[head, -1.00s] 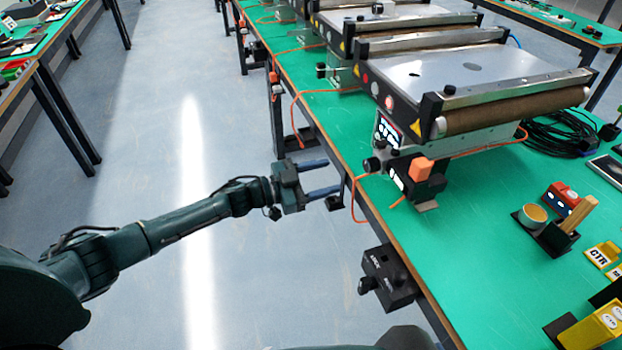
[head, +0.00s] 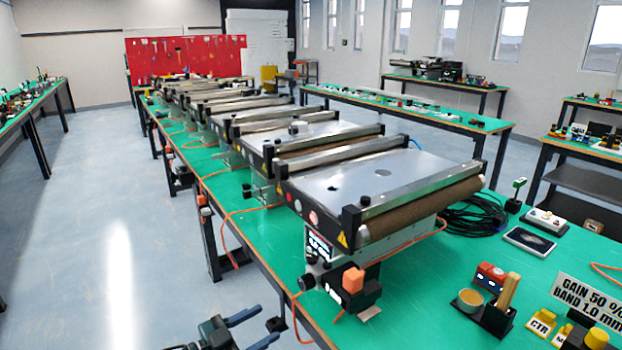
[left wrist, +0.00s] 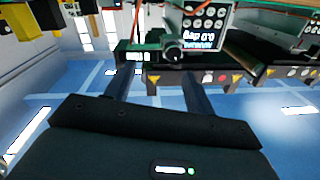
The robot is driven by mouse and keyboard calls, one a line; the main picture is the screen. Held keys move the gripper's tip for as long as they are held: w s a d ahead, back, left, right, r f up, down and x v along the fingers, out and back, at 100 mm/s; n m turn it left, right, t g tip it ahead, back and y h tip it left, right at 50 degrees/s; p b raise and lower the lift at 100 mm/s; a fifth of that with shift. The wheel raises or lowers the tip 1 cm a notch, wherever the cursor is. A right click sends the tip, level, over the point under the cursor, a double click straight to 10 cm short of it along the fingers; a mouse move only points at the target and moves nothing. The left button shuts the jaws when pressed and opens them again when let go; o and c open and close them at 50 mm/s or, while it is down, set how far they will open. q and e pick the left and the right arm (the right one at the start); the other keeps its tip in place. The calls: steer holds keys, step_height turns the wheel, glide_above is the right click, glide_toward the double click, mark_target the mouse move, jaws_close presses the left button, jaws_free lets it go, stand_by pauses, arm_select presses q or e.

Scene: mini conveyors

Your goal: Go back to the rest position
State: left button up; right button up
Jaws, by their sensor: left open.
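My left gripper (head: 256,328) shows at the bottom of the head view, beside the near left edge of the green table. Its two fingers are apart, with nothing between them. In the left wrist view the two fingers (left wrist: 158,92) point toward the table edge and a small control unit with a display (left wrist: 205,22). I see no contact with either. My right gripper is not in either view.
A row of mini conveyors (head: 345,185) runs along the green table (head: 405,318). An orange-capped device (head: 353,280) stands near its left edge, with orange cable around. The aisle floor (head: 110,250) at left is clear.

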arm_select(q)
steer(key=s+d+f+n+t+y, duration=0.2)
steer(key=s+d+f+n+y, duration=0.25)
steer(key=s, duration=0.45)
steer(key=s+a+f+n+g+y, duration=0.1)
steer(key=s+a+f+n+y, duration=0.1)
steer(key=s, duration=0.5)
steer(key=s+a+f+n+g+y+p, duration=0.1)
steer(key=s+a+f+n+g+y, duration=0.1)
steer(key=s, duration=0.5)
steer(key=shift+s+a+n+y+p, duration=0.3)
steer(key=shift+a+n+y, duration=0.15)
steer(key=shift+a+y, duration=0.55)
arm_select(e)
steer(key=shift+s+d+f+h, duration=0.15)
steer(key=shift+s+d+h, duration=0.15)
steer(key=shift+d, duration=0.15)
arm_select(q)
steer(key=shift+d, duration=0.1)
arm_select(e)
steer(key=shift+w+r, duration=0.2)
